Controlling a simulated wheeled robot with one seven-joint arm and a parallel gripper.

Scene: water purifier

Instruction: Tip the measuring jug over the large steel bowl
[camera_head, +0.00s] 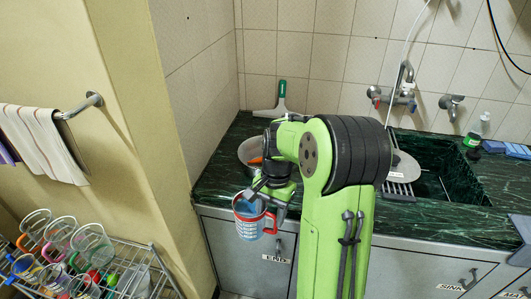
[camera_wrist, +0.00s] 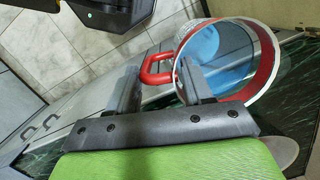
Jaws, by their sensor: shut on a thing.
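The measuring jug (camera_head: 249,227) has a red rim, a red handle and measuring marks, with blue showing inside. It hangs in front of the counter's front edge and looks roughly upright in the head view. The wrist view shows the jug (camera_wrist: 229,55) with its handle (camera_wrist: 152,66) between the fingers. My gripper (camera_wrist: 157,84) is shut on the handle. The steel bowl (camera_head: 246,148) stands on the counter behind and above the jug in the picture, partly hidden by my arm. Something orange shows in it.
The dark green counter (camera_head: 218,165) has a sink (camera_head: 445,178) at right. A wire rack (camera_head: 130,262) with several mugs stands at lower left, and a wall (camera_head: 140,110) closes the left side.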

